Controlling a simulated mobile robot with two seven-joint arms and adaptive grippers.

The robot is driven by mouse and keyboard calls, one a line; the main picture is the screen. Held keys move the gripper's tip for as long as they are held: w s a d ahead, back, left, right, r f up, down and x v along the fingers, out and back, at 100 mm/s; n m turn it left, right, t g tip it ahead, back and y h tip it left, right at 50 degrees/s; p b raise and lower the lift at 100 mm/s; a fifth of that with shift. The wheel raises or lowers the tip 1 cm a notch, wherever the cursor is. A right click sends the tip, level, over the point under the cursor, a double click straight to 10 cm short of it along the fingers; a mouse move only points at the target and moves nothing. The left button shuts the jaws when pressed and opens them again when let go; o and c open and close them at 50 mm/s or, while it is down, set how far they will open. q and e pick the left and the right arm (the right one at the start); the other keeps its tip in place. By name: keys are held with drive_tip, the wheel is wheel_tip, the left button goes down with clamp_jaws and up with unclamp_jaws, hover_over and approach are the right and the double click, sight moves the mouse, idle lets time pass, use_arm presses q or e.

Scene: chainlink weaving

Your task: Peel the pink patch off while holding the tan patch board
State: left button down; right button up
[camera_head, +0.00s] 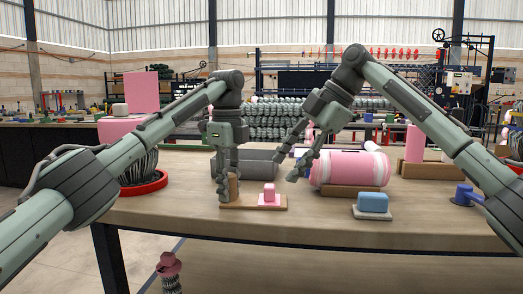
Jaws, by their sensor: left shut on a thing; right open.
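The tan patch board (245,206) lies flat on the table. A pink patch (269,197), with a raised pink knob on a paler pink base, sits on its right part. A tan upright block (234,186) stands at the board's left end. My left gripper (227,190) points down and is shut on this block; its fingers partly hide it. My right gripper (288,168) is open and empty. It hangs above and to the right of the pink patch in the picture, apart from it, with its fingers pointing down and left.
The wooden table (330,233) is bare at the front. A pink roll (350,168) lies behind and right of the board, near my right gripper. A blue block (373,202) on a pale base stands front right. A grey bin (258,163) is behind; a red-rimmed tray (150,187) is left.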

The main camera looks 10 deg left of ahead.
sight(270, 186)
drive_tip(key=s+a+r+n+t+h, duration=0.2)
drive_tip(key=a+r+n+t+h, duration=0.3)
drive_tip(key=n, duration=0.6)
drive_tip(key=shift+g+h, duration=0.7)
drive_tip(key=x, duration=1.2)
drive_tip(key=shift+s+d+f, duration=0.2)
drive_tip(key=shift+d+f, duration=0.15)
drive_tip(key=shift+d, duration=0.05)
clamp_jaws()
